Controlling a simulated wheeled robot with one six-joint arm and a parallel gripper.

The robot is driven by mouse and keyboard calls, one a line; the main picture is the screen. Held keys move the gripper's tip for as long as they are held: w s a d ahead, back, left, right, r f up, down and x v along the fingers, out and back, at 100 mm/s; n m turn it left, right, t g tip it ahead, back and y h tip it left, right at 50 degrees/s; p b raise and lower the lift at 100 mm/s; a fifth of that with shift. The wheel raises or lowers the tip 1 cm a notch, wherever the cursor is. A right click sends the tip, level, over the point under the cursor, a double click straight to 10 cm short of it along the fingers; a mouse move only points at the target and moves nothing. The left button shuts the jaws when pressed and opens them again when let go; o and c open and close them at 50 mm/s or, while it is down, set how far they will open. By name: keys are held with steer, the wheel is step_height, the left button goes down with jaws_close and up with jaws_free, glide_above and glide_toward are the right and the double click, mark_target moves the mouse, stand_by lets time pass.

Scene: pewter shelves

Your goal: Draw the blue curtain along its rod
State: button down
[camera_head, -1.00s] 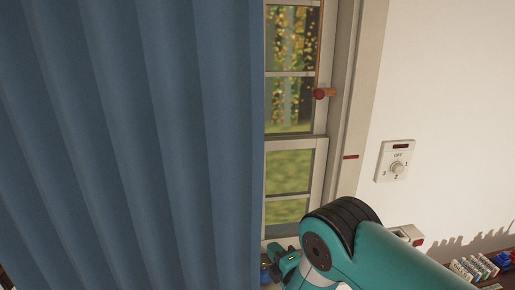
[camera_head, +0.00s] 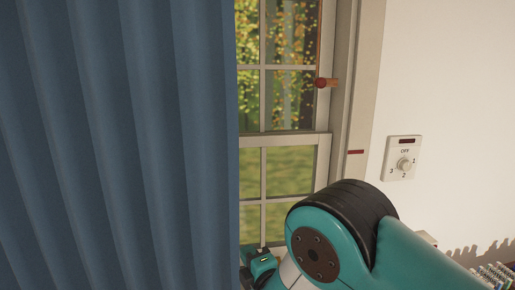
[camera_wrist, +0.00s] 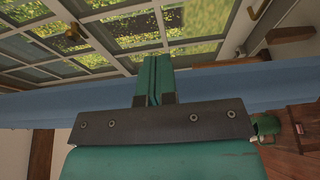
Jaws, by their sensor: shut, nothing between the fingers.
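The blue curtain (camera_head: 120,150) hangs in folds over the left of the head view, its straight right edge against the window (camera_head: 290,170). In the wrist view a blue band (camera_wrist: 40,108), apparently the curtain, crosses behind my gripper (camera_wrist: 153,62). The two teal fingers are together with nothing between them. In the head view my gripper (camera_head: 258,268) is low beside the curtain's right edge, partly hidden by my arm. I cannot tell whether it touches the cloth. The rod is out of view.
A red mark (camera_head: 355,152) is on the frame. A dial switch (camera_head: 403,160) is on the white wall. Small items (camera_head: 492,275) stand at the bottom right.

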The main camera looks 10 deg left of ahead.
mark_target(145, 263)
steer(key=a+b, duration=0.1)
steer(key=a, duration=0.2)
steer(key=s+a+b, duration=0.1)
steer(key=a, duration=0.2)
steer(key=s+a+b, duration=0.1)
steer(key=a, duration=0.1)
steer(key=shift+s+a, duration=0.25)
steer(key=shift+a, duration=0.15)
steer(key=s+a+b, duration=0.1)
steer(key=a+b, duration=0.1)
steer(key=a, duration=0.3)
steer(key=s+a+b, duration=0.2)
steer(key=a+b, duration=0.1)
steer(key=a, duration=0.2)
steer(key=s+a+b, duration=0.1)
steer(key=a+b, duration=0.1)
steer(key=a, duration=0.3)
steer(key=shift+s+f+b, duration=0.1)
steer(key=shift+s+b, duration=0.1)
steer(key=shift+b, duration=0.1)
steer(key=shift+a, duration=0.2)
